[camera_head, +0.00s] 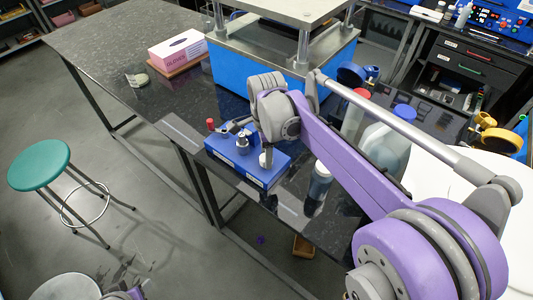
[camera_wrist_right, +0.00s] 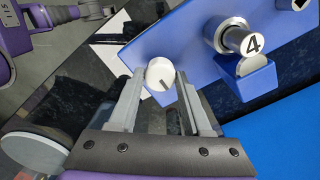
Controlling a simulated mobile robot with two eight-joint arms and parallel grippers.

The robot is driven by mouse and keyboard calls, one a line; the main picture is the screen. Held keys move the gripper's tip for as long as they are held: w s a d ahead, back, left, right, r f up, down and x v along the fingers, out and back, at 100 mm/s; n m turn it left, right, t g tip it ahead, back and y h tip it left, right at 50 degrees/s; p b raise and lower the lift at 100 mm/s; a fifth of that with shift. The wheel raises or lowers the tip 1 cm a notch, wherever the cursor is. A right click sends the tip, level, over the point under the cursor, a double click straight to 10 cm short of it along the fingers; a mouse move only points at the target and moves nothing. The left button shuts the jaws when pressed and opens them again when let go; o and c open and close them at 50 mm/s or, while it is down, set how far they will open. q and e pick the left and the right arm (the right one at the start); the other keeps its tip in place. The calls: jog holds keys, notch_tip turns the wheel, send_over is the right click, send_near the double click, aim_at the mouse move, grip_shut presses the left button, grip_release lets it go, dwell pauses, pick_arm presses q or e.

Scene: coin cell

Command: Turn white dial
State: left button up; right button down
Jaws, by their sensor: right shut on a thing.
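The white dial (camera_wrist_right: 160,73) sits on the edge of a blue device (camera_wrist_right: 190,30), with a dark pointer mark on its face. In the wrist view my right gripper (camera_wrist_right: 160,80) has one finger on each side of the dial and is shut on it. In the head view the dial (camera_head: 265,159) shows small at the front of the blue device (camera_head: 222,146), just below my right gripper (camera_head: 267,150). My right arm hides part of the device. My left gripper is not clearly seen.
The device also carries a red knob (camera_head: 210,124) and a metal cylinder marked 4 (camera_wrist_right: 248,42). A dark bottle (camera_head: 320,180) stands close to the right. A blue press (camera_head: 232,68) and a glove box (camera_head: 178,47) stand behind. A green stool (camera_head: 40,165) stands left.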

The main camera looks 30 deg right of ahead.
dwell(0.4)
jog(key=shift+c, duration=1.7)
grip_release()
jog(key=shift+r, duration=0.1)
notch_tip(320, 180, up, 11)
jog(key=shift+p, duration=0.35)
jog(key=shift+f, duration=0.2)
